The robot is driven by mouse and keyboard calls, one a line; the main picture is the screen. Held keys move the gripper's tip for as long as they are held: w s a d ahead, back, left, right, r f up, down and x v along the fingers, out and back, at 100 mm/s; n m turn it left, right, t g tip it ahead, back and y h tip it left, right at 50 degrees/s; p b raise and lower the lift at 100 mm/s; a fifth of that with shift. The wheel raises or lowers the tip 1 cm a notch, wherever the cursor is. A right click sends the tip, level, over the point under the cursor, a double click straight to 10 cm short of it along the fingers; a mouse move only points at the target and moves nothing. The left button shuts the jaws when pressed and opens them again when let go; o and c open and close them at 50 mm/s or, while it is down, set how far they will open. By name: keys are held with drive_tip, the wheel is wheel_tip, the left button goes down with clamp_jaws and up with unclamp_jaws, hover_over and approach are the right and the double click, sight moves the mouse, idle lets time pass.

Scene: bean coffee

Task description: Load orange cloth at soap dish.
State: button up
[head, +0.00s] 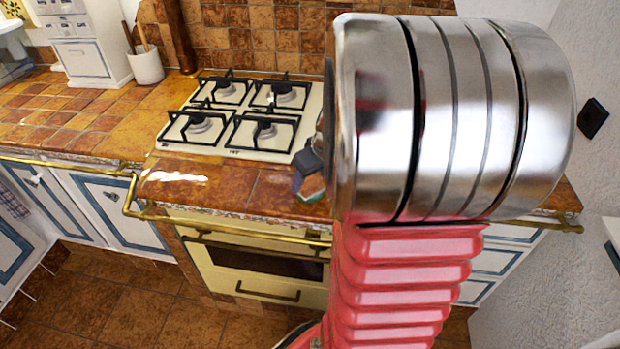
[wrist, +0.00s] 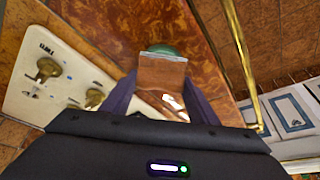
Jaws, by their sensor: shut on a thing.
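My gripper (wrist: 162,88) is shut on a small orange-brown piece, which I take to be the orange cloth (wrist: 162,72). The piece sits between the two dark fingers, with a pale edge at its far end and a rounded green part just beyond it. In the head view, my gripper (head: 308,165) shows only partly beside my large metal arm link, over the counter's front edge. The held orange cloth (head: 313,186) shows there as an orange patch with green at its edge. I cannot make out a soap dish in either view.
A white gas hob (head: 215,143) with black grates lies left of my gripper. A brass rail (head: 240,230) runs along the counter front, above the cream oven (head: 250,262). A white utensil pot (head: 146,66) stands at the back left. The tiled counter (head: 60,115) further left is largely clear.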

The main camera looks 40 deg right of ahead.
sight(310, 178)
drive_tip(key=shift+r, duration=3.5)
drive_tip(key=shift+s, duration=0.1)
